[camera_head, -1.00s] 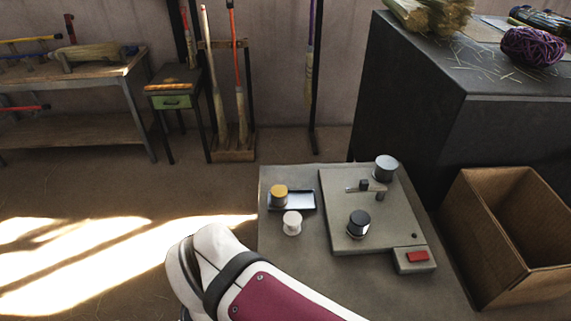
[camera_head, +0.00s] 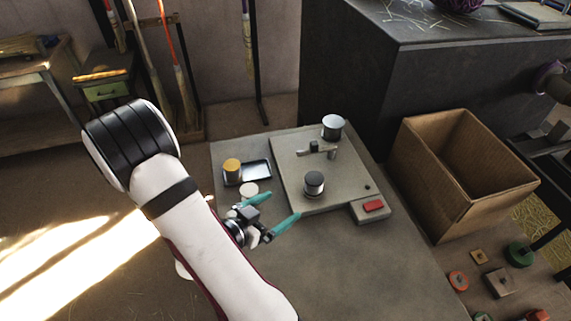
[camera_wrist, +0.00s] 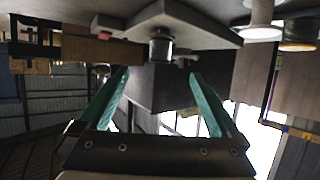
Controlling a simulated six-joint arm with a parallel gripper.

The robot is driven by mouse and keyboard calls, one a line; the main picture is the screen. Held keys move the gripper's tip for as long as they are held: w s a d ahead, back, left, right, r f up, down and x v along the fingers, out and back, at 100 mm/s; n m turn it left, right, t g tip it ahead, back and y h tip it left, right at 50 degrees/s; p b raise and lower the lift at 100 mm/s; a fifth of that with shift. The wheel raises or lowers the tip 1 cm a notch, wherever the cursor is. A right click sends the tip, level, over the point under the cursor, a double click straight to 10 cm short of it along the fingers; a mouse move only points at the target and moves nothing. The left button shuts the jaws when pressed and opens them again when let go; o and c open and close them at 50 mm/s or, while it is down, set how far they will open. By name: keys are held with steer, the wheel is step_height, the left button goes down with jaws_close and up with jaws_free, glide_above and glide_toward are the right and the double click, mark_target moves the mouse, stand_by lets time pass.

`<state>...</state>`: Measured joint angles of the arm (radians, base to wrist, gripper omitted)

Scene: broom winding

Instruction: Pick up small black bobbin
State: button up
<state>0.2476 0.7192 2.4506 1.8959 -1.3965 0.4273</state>
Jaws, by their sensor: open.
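The small black bobbin (camera_head: 314,183) stands upright on the grey flat plate of the winding machine (camera_head: 292,160), with a lighter grey top face. It also shows in the wrist view, which looks upside down, as a dark cylinder (camera_wrist: 161,48) between and beyond the fingers. My gripper (camera_head: 285,205) is open and empty, with two teal fingers. It is in front of the plate, to the left and near side of the bobbin, with the fingertips pointing toward the right. In the wrist view the open fingers (camera_wrist: 160,74) spread wide, apart from the bobbin.
A white spool (camera_head: 249,189) stands left of the plate. A yellow-topped spool (camera_head: 232,170) sits at a dark tray (camera_head: 257,171). A larger grey spool (camera_head: 333,126) stands at the plate's back. A red button (camera_head: 373,206) is front right. An open cardboard box (camera_head: 420,190) is to the right.

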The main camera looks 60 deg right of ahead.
mark_target(308, 187)
steer(key=x, duration=1.5)
steer(key=shift+w+d+r, duration=0.1)
steer(key=shift+d+r, duration=0.05)
steer(key=shift+r, duration=0.15)
jaws_close()
